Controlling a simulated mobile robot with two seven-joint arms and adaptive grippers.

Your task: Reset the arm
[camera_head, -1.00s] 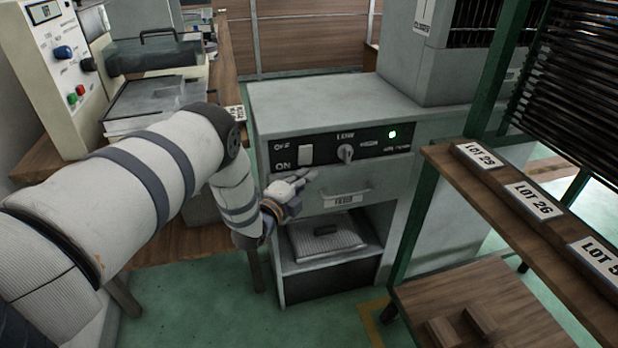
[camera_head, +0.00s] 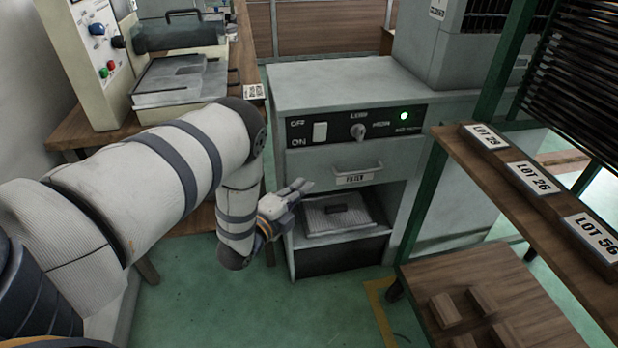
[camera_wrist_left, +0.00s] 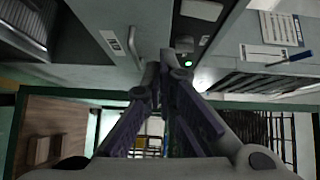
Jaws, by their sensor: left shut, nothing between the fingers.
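My left arm comes in from the left in the head view. Its gripper (camera_head: 301,187) is shut and empty, in front of the grey cabinet (camera_head: 345,92), just left of the open shelf bay and below the switch panel (camera_head: 355,131). In the left wrist view the gripper's fingers (camera_wrist_left: 165,58) come together at their tips with nothing between them. Whether the fingertips touch the cabinet cannot be told. My right gripper is in no view.
The cabinet has a shut drawer (camera_head: 357,176) and a tray-like panel (camera_head: 337,216) in its bay. A wooden rack shelf (camera_head: 470,160) with lot labels stands right. A bench with a control box (camera_head: 92,60) stands left. Green floor (camera_head: 200,300) is free in front.

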